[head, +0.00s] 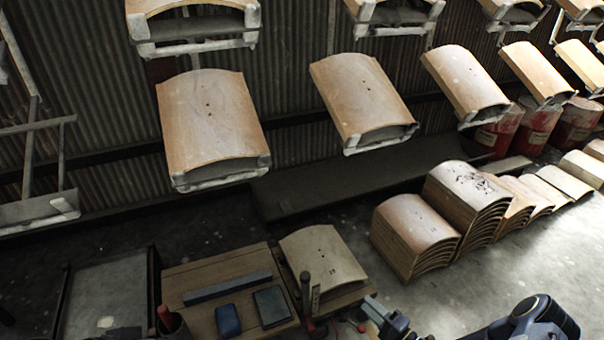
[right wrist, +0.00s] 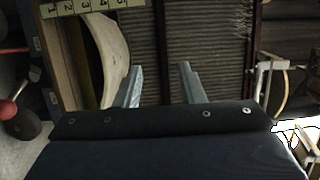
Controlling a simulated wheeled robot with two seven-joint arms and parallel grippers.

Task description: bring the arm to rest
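My right arm comes in at the bottom right of the head view. Its gripper (head: 374,308) is low in the picture, just right of the workbench and its curved wooden panel (head: 322,258). In the right wrist view the two fingers of the right gripper (right wrist: 162,82) stand apart with nothing between them. Dark corrugated metal shows behind the gap. The pale curved panel (right wrist: 108,40) shows left of the fingers there. My left gripper does not show in either view.
The workbench (head: 212,268) holds a long dark bar, two small blocks and a red-handled tool. Stacks of curved panels (head: 415,232) stand on the floor to the right. Panels hang from hangers (head: 210,120) along the corrugated wall. Red drums (head: 533,128) stand at the back right.

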